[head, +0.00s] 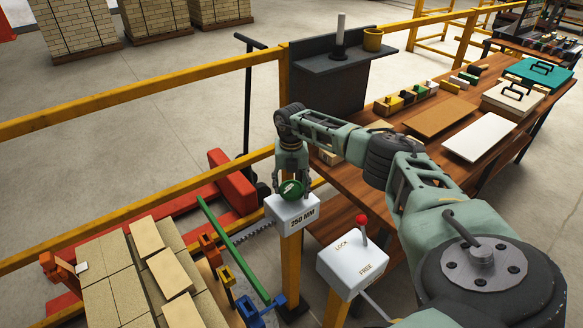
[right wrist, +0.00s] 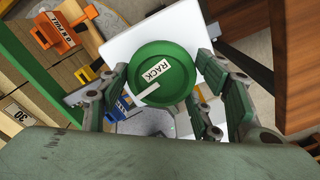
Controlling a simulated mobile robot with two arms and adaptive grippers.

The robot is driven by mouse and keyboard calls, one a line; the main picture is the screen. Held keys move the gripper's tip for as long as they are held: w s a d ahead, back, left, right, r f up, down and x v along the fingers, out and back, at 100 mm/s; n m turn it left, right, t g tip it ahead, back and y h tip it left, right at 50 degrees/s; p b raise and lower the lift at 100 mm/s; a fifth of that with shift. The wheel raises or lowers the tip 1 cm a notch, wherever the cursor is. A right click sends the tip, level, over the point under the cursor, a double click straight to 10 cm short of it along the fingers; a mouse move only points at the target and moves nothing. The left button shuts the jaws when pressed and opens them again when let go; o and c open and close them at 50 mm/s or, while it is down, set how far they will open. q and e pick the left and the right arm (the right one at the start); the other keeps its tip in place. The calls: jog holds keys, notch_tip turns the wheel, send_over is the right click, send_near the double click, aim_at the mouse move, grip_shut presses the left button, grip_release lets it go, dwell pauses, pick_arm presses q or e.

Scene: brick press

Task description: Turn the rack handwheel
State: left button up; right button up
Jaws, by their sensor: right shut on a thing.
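The rack handwheel is a round green knob (head: 291,190) with a white mark, on top of a white box labelled 250 MM (head: 293,214) on a yellow post. In the right wrist view the handwheel (right wrist: 160,81) shows the label RACK and a white line. My right gripper (head: 292,188) points down over the box and is shut on the handwheel. In the right wrist view its fingers (right wrist: 163,100) lie on both sides of the wheel. My left gripper is not in view.
A white box with a red-knobbed lever (head: 361,221), marked LOCK and FREE, stands at right. Bricks (head: 165,270) lie at lower left near a green bar (head: 232,247) and coloured clamps. A yellow rail (head: 130,212) runs behind. A wooden workbench (head: 365,182) stands at right.

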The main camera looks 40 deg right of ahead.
jog(key=m, duration=0.1)
jog(key=m+p, duration=0.1)
jog(key=m, duration=0.1)
jog(key=shift+a+m+p, duration=0.2)
jog(key=shift+m+p, duration=0.1)
jog(key=m+p, duration=0.1)
jog(key=m, duration=0.2)
jog(key=shift+m+p, duration=0.3)
jog(key=shift+p, duration=0.05)
jog(key=m+p, duration=0.3)
jog(key=m, duration=0.3)
jog(key=shift+d+r+p, duration=0.1)
jog(key=shift+d+p, duration=0.05)
jog(key=shift+p, duration=0.2)
jog(key=m+p, duration=0.2)
jog(key=m, duration=0.4)
jog(key=shift+d+p, duration=0.1)
jog(key=shift+p, duration=0.3)
jog(key=shift+m+p, duration=0.4)
jog(key=shift+m, duration=0.8)
jog(key=shift+d+m, duration=0.1)
jog(key=shift+m, duration=1.2)
jog(key=shift+m+p, duration=0.3)
jog(key=shift+d, duration=0.1)
jog(key=o, duration=1.1)
